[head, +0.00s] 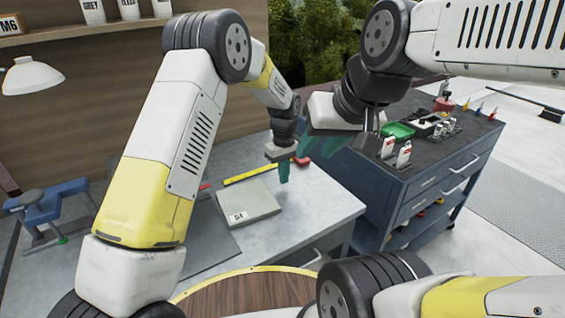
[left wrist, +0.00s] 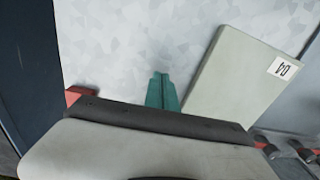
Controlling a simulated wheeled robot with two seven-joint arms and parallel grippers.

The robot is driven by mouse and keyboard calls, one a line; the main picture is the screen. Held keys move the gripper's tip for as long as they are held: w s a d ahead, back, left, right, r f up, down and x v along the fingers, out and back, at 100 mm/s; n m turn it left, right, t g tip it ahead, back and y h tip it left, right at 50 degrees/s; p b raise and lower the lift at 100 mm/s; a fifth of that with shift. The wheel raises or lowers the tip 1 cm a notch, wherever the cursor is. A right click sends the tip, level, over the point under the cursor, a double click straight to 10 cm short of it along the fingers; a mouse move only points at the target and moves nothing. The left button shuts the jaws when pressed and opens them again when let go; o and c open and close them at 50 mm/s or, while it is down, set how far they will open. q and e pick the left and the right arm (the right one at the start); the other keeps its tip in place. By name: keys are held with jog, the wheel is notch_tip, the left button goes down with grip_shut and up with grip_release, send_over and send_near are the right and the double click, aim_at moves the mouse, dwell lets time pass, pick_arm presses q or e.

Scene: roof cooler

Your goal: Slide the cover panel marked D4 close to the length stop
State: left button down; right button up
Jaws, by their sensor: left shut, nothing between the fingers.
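The pale grey-green cover panel marked D4 (head: 262,199) lies flat on the grey bench, its label near the left front corner. It also shows in the left wrist view (left wrist: 232,84). My left gripper (head: 284,178) is shut and empty, pointing down just beyond the panel's right edge. In the left wrist view its teal fingers (left wrist: 161,80) stand beside the panel; contact is unclear. A small red block (head: 302,161), also in the left wrist view (left wrist: 79,95), may be the length stop. My right gripper (head: 319,146) hangs higher, its fingers apparently apart.
A yellow strip (head: 249,174) lies behind the panel. A darker sheet (head: 205,238) lies to its left, near a blue vise-like tool (head: 52,204). A blue tool cabinet (head: 420,175) stands right of the bench. Bare bench lies right of the panel.

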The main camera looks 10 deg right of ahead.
pick_arm(q)
jog(key=shift+w+d, duration=0.3)
jog(key=shift+d, duration=0.3)
jog(key=shift+w+d, duration=0.25)
jog(key=shift+d, duration=0.35)
jog(key=shift+r, duration=0.1)
dwell(0.5)
jog(key=s+a+r+m+t+h, duration=0.1)
jog(key=a+r, duration=0.3)
jog(key=r, duration=0.5)
jog(key=s+a+r, duration=0.1)
jog(key=a+r, duration=0.3)
jog(key=r, duration=0.4)
jog(key=s+a+r+m+t+h, duration=0.1)
jog(key=s+a+r+t, duration=0.1)
jog(key=s+a+r, duration=0.7)
jog(key=s+a+m+t, duration=0.1)
jog(key=s+a, duration=0.5)
jog(key=s, duration=0.2)
jog(key=s+a+r+m+t, duration=0.1)
jog(key=s+a+m+t, duration=0.1)
jog(key=s+a, duration=0.4)
jog(key=s, duration=0.3)
jog(key=shift+s+a, duration=0.15)
jog(key=shift+s, duration=0.05)
